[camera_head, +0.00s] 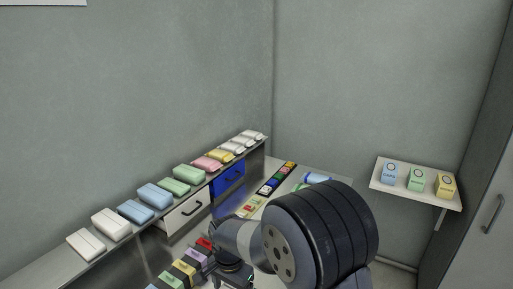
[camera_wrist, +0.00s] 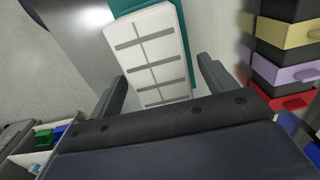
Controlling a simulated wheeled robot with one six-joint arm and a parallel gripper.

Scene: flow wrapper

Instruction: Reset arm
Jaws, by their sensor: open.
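My gripper (camera_wrist: 160,82) is open, with its two dark fingers spread apart in the wrist view. A white panel with a grey line grid (camera_wrist: 148,50) shows between and beyond the fingers, lying against a teal surface (camera_wrist: 187,40). I see no contact between the fingers and the panel; the distance to it is unclear. In the head view my gripper (camera_head: 236,275) is low at the bottom centre, largely hidden by my own arm, over the work surface. Nothing is clearly held.
A raised shelf carries several wrapped packs, including a blue pack (camera_head: 155,194) and a green pack (camera_head: 174,186). Below are a white drawer (camera_head: 186,211) and a blue drawer (camera_head: 229,180). A wall shelf (camera_head: 408,191) holds three small boxes. Coloured blocks (camera_wrist: 290,50) stand close on the wrist view's right.

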